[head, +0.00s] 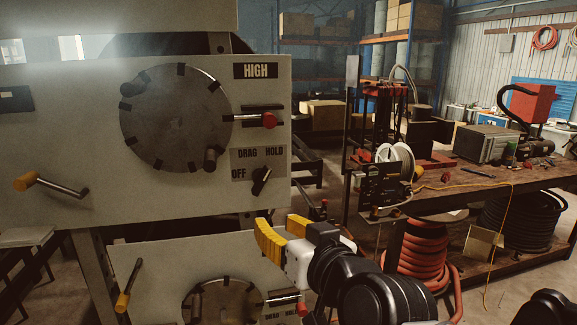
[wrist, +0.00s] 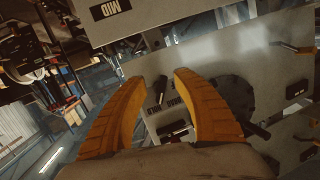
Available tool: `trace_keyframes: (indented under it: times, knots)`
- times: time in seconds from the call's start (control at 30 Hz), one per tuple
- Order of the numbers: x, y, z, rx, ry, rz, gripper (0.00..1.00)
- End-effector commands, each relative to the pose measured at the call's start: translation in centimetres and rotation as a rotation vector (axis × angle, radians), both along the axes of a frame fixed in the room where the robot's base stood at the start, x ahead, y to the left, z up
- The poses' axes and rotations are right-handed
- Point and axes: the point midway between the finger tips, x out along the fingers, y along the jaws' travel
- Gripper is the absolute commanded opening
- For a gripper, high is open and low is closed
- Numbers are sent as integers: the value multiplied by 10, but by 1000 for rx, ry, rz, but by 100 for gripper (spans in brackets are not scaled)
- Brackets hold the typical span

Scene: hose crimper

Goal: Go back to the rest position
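My gripper (head: 280,230) has yellow curved fingers and hangs in front of the lower right part of the crimper machine. In the wrist view my gripper (wrist: 171,78) has its fingers apart with nothing held between them. The upper crimper panel (head: 60,135) carries a round grey dial (head: 175,115), a red-tipped lever, a HIGH label and a black OFF/DRAG/HOLD knob (head: 261,180). Any contact with the panel cannot be told.
A lower panel (head: 160,265) with another dial stands below. A workbench (head: 460,185) with tools, a white spool (head: 395,160) and hose coils (head: 425,245) stands to the right. Shelving with boxes is at the back. A yellow-handled lever (head: 45,185) sticks out at left.

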Motion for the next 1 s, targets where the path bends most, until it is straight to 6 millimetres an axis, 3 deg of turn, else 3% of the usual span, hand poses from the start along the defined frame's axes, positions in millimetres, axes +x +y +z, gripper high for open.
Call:
trace_keyframes:
  times: [0.03, 0.2, 0.3, 0.4, 0.5, 0.6, 1.0]
  knots:
    - [-4, -23, -50, -43, 64, -26, 35]
    - [-33, -94, -170, -173, 309, -124, 35]
    - [-58, -135, -231, -229, 451, -200, 35]
    - [-82, -170, -276, -269, 571, -274, 35]
    - [-102, -193, -305, -292, 656, -331, 35]
    - [-114, -206, -319, -305, 705, -364, 35]
    - [-119, -210, -321, -310, 722, -374, 35]
